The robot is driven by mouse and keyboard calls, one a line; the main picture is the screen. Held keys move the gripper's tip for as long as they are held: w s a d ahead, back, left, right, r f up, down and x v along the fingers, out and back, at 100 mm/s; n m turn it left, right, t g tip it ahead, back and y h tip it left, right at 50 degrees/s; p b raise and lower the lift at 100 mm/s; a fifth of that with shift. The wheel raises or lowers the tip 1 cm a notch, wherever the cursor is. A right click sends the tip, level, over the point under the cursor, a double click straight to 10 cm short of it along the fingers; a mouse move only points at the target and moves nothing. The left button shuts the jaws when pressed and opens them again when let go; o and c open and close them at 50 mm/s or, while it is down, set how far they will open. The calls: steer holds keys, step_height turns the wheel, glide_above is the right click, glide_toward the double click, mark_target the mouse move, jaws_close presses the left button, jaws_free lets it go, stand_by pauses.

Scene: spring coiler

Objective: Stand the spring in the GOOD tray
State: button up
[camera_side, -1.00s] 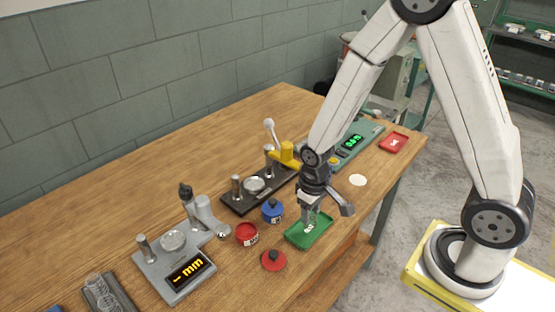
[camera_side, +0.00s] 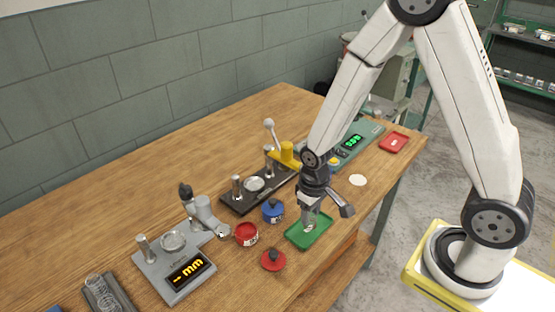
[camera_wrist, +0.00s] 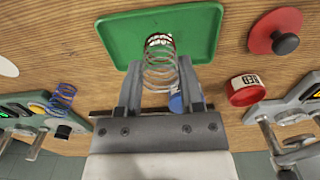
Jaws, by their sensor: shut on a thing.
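The silver coil spring (camera_wrist: 160,65) stands between the fingers of my gripper (camera_wrist: 160,85) in the wrist view. My gripper is shut on it. The spring's far end overlaps the white label on the green tray (camera_wrist: 112,30). In the side view my gripper (camera_side: 310,222) is low over the green tray (camera_side: 298,241), pointing down. The spring is mostly hidden by the fingers there. I cannot tell whether its lower end touches the tray floor.
A red pot (camera_side: 246,234), a red lid with a black knob (camera_side: 273,260) and a blue pot (camera_side: 272,212) stand left of the tray. A red tray (camera_side: 394,143) is at the far right.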

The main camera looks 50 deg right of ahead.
steer(key=shift+f, duration=0.65)
stand_by(0.8)
steer(key=o, duration=1.2)
steer(key=shift+c, duration=0.2)
steer(key=shift+r, duration=0.2)
steer(key=shift+r, duration=1.85)
steer(key=shift+r, duration=0.1)
steer(key=shift+r, duration=2.4)
